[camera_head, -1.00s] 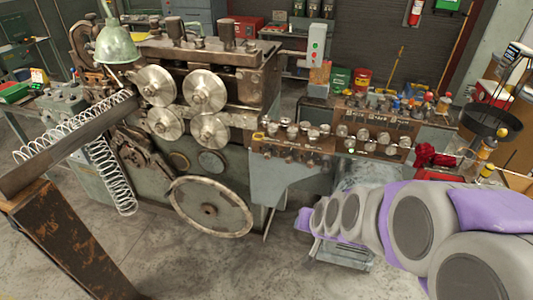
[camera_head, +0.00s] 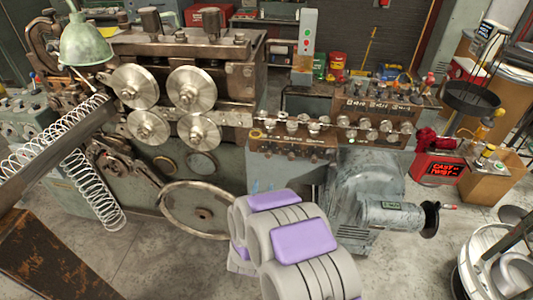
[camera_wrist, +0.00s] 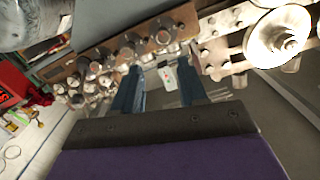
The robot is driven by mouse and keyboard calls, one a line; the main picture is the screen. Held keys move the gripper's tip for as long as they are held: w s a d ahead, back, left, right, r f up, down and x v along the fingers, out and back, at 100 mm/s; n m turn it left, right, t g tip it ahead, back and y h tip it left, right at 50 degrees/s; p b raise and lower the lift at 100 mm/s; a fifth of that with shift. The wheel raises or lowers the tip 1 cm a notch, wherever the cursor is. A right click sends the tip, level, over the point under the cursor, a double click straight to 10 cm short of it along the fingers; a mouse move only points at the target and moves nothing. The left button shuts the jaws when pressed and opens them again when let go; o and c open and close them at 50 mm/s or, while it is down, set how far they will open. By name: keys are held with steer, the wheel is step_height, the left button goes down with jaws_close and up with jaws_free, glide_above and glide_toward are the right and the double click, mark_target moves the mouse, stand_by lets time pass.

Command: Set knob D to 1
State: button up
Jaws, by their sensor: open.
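Rows of metal knobs sit on the brown control panels (camera_head: 290,143) beside the coiler, in the middle of the head view. I cannot read which one is knob D. The knob rows also show at the upper left of the wrist view, with one round knob (camera_wrist: 163,37) just beyond the fingers. My gripper (camera_wrist: 160,95) is open and empty, its two blue fingers apart and pointing toward the panel. It appears short of the knobs, touching none. In the head view only my grey and purple arm shows, and the gripper's fingers are hidden.
The spring coiler (camera_head: 200,50) with its big rollers stands left of the panels, a coiled spring (camera_head: 95,190) hanging from it. A grey motor (camera_head: 365,205) with a handwheel is below the panels. A red sign box (camera_head: 438,169) stands at right.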

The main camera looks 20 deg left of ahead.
mark_target(268, 157)
steer(key=shift+t, duration=0.4)
steer(key=x, duration=0.5)
steer(key=b+x, duration=0.1)
steer(key=x, duration=0.5)
steer(key=b+x, duration=0.1)
steer(key=x, duration=0.5)
steer(key=shift+w+a+f, duration=0.1)
steer(key=shift+a+f, duration=0.1)
steer(key=shift+a, duration=0.15)
steer(key=c, duration=0.7)
steer(key=shift+c, duration=0.2)
steer(key=shift+n+p, duration=0.3)
steer(key=shift+p, duration=0.15)
